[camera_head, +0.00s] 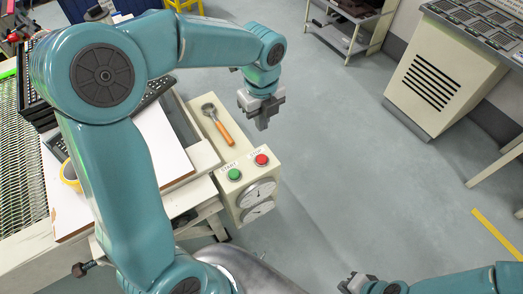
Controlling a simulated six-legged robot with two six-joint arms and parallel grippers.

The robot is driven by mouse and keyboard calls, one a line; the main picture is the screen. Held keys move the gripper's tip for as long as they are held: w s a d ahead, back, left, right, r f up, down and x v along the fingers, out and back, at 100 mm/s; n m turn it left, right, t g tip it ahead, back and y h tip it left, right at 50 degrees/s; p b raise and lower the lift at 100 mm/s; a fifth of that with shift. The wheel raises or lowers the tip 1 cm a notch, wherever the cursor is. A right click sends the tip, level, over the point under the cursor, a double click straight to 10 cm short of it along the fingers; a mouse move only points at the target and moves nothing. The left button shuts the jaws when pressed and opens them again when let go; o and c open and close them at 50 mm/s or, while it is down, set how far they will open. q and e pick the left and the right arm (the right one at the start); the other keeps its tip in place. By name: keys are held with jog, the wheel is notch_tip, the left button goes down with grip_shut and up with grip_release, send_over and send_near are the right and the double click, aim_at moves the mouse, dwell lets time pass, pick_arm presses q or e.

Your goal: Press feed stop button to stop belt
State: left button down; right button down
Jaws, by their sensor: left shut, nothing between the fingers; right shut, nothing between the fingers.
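A cream control box (222,160) stands beside the conveyor, left of the picture's middle. On its top are a green button (234,174) labelled START and a red button (261,159) with a partly legible label, to its right. My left gripper (263,124) is shut and empty. It points down and appears above the red button in the picture, apart from it. My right gripper (352,283) is shut and empty at the bottom edge, right of the box and away from the buttons. The belt (25,190) is a mesh surface at the left, partly hidden by my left arm.
A tool with an orange handle (224,133) lies on the box top behind the buttons. Two dials (258,193) are on the box front. White boards (165,150) and a yellow tape roll (69,172) lie by the belt. A cream console (440,80) stands at the right; the floor between is clear.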

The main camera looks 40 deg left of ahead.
aim_at(262, 158)
pick_arm(q)
notch_tip(262, 158, down, 14)
jog(key=shift+b, duration=0.35)
